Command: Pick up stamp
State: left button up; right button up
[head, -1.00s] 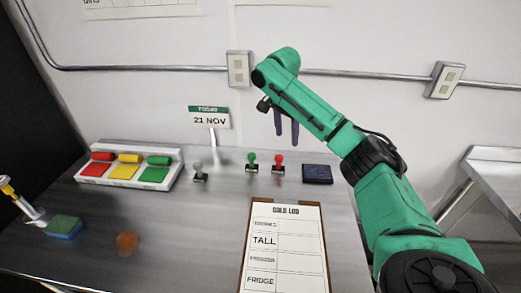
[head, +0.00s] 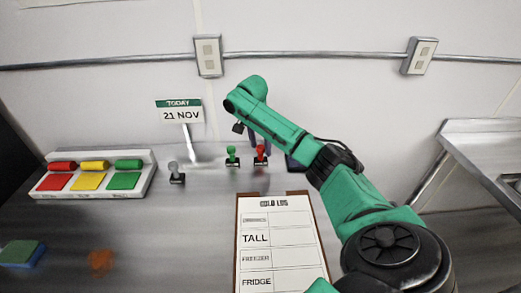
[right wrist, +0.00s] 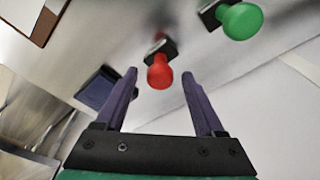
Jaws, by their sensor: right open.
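A red stamp (head: 260,153) stands on the metal counter, with a green stamp (head: 232,155) and a grey stamp (head: 175,172) to its left. My right gripper (head: 260,138) is open and empty, its purple fingers hanging just behind the red stamp's top in the head view. In the right wrist view the red stamp (right wrist: 159,74) shows between the open fingertips (right wrist: 160,84), and the green stamp (right wrist: 240,21) is further up to the right. I cannot tell whether the fingers touch the red stamp. My left gripper is not in view.
A dark ink pad (head: 296,164) lies right of the red stamp, partly behind my arm. A clipboard (head: 238,245) lies in front. A date sign (head: 181,113), a tray of coloured pads (head: 145,183) and a green-blue sponge (head: 22,253) are to the left.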

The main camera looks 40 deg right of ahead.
aim_at(260, 146)
jog(key=shift+d+f, duration=0.1)
jog(key=shift+f, duration=0.4)
grip_shut()
jog(key=shift+r, duration=0.1)
notch_tip(260, 146, up, 7)
jog(key=shift+w+r, duration=0.1)
jog(key=shift+r, duration=0.05)
notch_tip(260, 146, up, 13)
jog(key=p, duration=0.5)
jog(key=shift+f+p, duration=0.2)
jog(key=shift+p, duration=0.15)
